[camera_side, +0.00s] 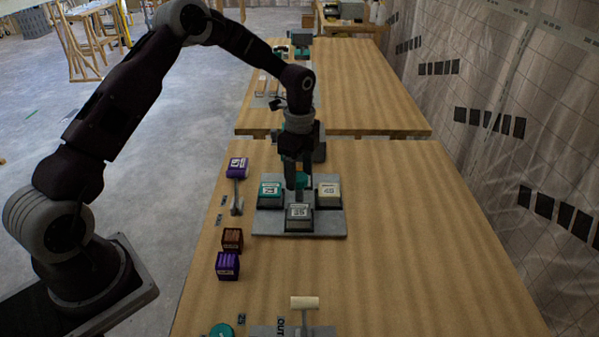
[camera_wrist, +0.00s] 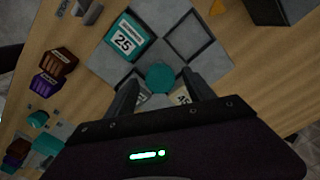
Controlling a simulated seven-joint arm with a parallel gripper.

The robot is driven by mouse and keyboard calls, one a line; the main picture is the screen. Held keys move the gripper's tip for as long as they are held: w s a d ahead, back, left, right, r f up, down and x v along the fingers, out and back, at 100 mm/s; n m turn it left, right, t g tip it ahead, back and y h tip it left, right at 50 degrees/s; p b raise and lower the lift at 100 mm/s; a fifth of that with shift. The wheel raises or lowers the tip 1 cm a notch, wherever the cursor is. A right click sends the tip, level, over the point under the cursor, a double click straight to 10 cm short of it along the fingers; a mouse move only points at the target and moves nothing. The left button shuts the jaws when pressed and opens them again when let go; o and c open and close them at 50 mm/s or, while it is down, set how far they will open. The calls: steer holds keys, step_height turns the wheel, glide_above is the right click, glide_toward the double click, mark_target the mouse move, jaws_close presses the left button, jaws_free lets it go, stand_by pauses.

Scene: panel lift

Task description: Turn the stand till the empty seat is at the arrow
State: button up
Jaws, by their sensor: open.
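The stand (camera_side: 334,225) is a grey square plate on the table with a teal knob (camera_wrist: 160,78) at its middle. It bears a teal block (camera_side: 269,188), a cream block (camera_side: 328,190) and a grey block (camera_side: 299,213). The empty seat (camera_wrist: 188,35), a dark-framed square, shows in the wrist view; my arm hides it in the side view. An orange pointed mark (camera_wrist: 216,6), apparently the arrow, lies just beyond the plate, roughly in line with the knob and empty seat. My gripper (camera_wrist: 161,84) is open, pointing down, fingers on either side of the knob; contact is unclear.
A purple block (camera_side: 237,167), a brown block (camera_side: 232,239) and another purple block (camera_side: 227,266) stand along the left table edge. A grey lever-like piece (camera_side: 236,197) stands left of the plate. A dark box (camera_side: 318,145) stands behind. The table's right side is clear.

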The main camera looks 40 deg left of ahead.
step_height(320, 180, up, 7)
steer(key=shift+f, duration=0.1)
steer(key=s+d+r+n+t+y, duration=0.1)
steer(key=s+d+r+n, duration=0.15)
steer(key=s+r, duration=0.45)
steer(key=s+d+r+n+t, duration=0.1)
steer(key=s+r+n, duration=0.3)
steer(key=r, duration=0.5)
steer(key=s+d+n+t, duration=0.1)
steer(key=s+n, duration=0.3)
steer(key=s, duration=0.7)
steer(key=s+d+r+n+t+h, duration=0.1)
steer(key=s+n, duration=0.4)
steer(key=s, duration=0.6)
steer(key=shift+d+t, duration=0.7)
steer(key=shift+t, duration=0.1)
